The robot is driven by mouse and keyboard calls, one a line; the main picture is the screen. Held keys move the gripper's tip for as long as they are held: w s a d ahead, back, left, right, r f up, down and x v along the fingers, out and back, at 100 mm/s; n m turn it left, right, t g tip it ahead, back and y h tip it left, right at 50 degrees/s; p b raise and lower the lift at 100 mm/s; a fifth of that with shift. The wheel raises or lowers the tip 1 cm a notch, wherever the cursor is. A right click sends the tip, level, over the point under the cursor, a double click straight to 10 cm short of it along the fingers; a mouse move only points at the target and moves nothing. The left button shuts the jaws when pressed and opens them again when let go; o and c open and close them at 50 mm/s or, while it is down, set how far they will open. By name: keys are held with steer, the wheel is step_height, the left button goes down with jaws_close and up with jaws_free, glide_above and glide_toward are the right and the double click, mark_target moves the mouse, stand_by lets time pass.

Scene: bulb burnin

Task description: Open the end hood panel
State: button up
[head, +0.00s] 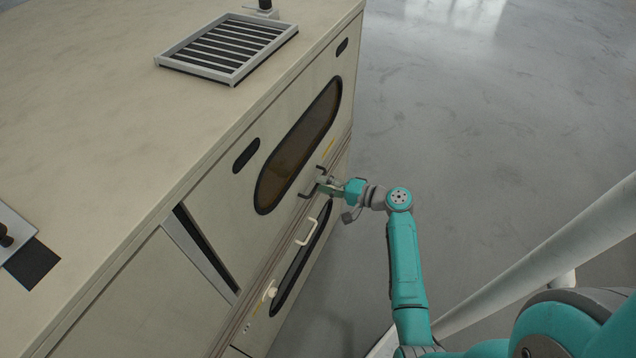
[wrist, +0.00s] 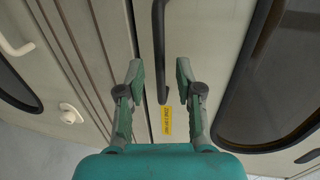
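The hood panel (head: 238,192) is a beige upper panel with a long amber oval window (head: 300,145) on the side of the machine. A dark bar handle (head: 306,193) runs along its lower edge. My gripper (head: 325,184) is at this handle. In the wrist view my gripper (wrist: 160,72) is open, with one finger on each side of the dark handle (wrist: 159,45) and visible gaps to both. A yellow label (wrist: 167,122) sits just past the handle's end. The head view partly hides the handle behind the gripper.
A lower panel with a white handle (head: 306,231) and dark window lies below. A dark wedge-shaped gap (head: 205,248) shows left of the hood panel. A slatted vent (head: 228,47) is on the machine top. Grey floor (head: 470,120) to the right is clear.

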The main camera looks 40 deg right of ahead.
steer(key=shift+x, duration=1.2)
jaws_close()
